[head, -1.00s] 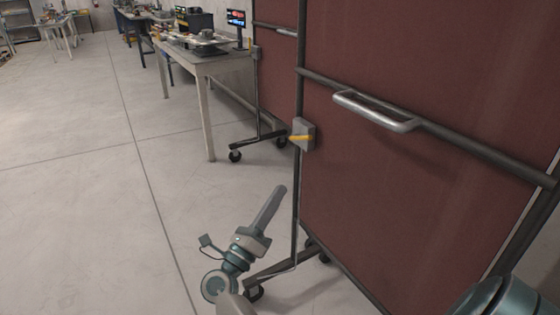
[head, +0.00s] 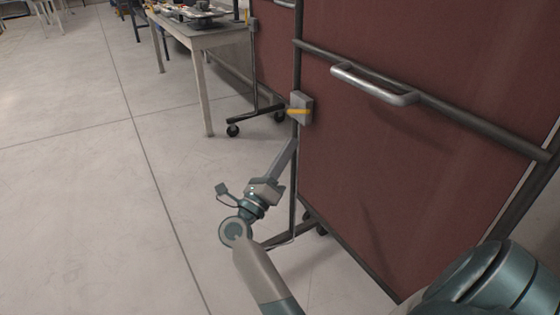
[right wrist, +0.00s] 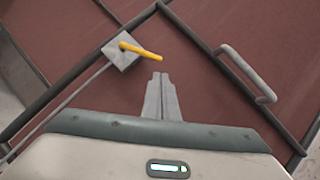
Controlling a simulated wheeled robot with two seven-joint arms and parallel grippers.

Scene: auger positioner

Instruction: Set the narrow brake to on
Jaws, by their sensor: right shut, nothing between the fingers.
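A brake with a yellow lever (head: 298,111) on a grey box (head: 304,100) is fixed to the upright post at the left edge of the near red panel. The lever lies roughly level, pointing left in the head view. In the right wrist view the lever (right wrist: 141,51) sticks out from the box (right wrist: 118,56), just above and left of the fingertips. My right gripper (head: 292,143) is shut and empty, its tip just below the box, apparently not touching the lever. My left gripper is out of view. I cannot tell which brake is the narrow one.
A silver handle (head: 375,84) juts from the near red panel (head: 400,170) right of the brake. A second red panel (head: 275,50) behind carries another grey box (head: 252,24). A workbench (head: 205,40) stands at the back. The floor at left is clear.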

